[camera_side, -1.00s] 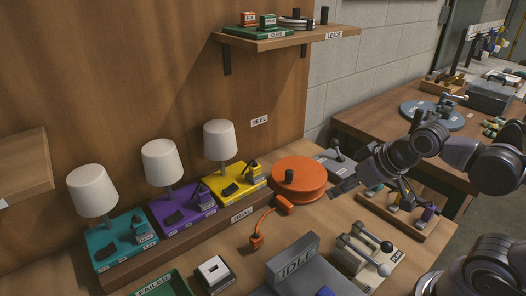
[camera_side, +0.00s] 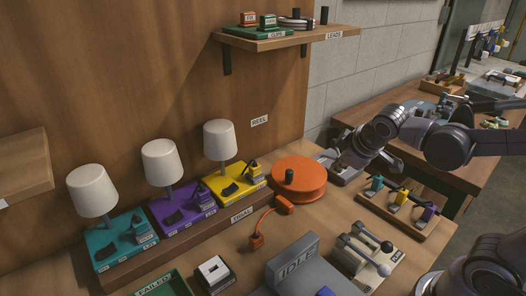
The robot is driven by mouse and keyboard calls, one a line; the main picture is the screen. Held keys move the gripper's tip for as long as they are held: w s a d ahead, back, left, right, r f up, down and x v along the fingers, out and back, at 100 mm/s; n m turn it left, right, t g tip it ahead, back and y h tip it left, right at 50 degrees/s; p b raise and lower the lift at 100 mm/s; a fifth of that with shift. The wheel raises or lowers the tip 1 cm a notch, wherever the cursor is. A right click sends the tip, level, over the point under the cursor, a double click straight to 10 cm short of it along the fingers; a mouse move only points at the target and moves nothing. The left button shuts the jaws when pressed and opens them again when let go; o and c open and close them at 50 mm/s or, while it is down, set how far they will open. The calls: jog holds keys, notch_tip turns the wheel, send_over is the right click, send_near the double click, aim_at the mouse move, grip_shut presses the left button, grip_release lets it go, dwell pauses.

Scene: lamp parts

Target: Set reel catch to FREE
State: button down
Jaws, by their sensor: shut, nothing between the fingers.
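The orange reel (camera_side: 299,177) with a dark upright peg lies flat near the back of the bench, below the REEL label (camera_side: 259,121). The reel catch, a grey block (camera_side: 346,178) that bore a small lever, stands just right of the reel. My gripper (camera_side: 340,160) is shut and empty, down at the catch. It covers most of the catch and its lever, so I cannot tell the lever's position or whether my fingers touch it.
A wooden rack (camera_side: 399,214) with teal, yellow and purple pieces stands in front of the catch. A beige lever unit (camera_side: 367,253) and the grey IDLE block (camera_side: 293,262) are nearer. Three lamps on coloured bases line the left. An orange lead (camera_side: 266,225) lies mid-bench.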

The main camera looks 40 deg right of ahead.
aim_at(338, 150)
jog(key=w+d+f+n+h, duration=0.1)
jog(key=w+d+n+h, duration=0.1)
jog(key=w+d+n, duration=0.1)
jog(key=w+d+f+n+h, duration=0.1)
jog(key=w+d+n+h, duration=0.1)
jog(key=w+d+n, duration=0.1)
jog(key=w+d+f+n+g+h, duration=0.1)
jog(key=w+d+n+h, duration=0.1)
jog(key=w, duration=0.3)
jog(key=shift+w+d+f+n, duration=0.2)
jog(key=shift+d+n, duration=0.3)
jog(key=shift+n, duration=0.2)
jog(key=shift+w+d+f+n+h, duration=0.15)
jog(key=shift+w+d+n+h, duration=0.15)
jog(key=shift+w+d+n, duration=0.1)
jog(key=x, duration=1)
jog(key=shift+s, duration=0.1)
jog(key=shift+s+r+m+t, duration=0.3)
jog(key=shift+s+m+t, duration=0.1)
jog(key=shift+t, duration=0.1)
jog(key=shift+s, duration=0.1)
jog(key=shift+s+r, duration=0.25)
jog(key=shift+s, duration=0.4)
jog(key=shift+s+r, duration=0.25)
jog(key=shift+s, duration=1.45)
jog(key=shift+s+f, duration=0.3)
jog(key=shift+s, duration=0.4)
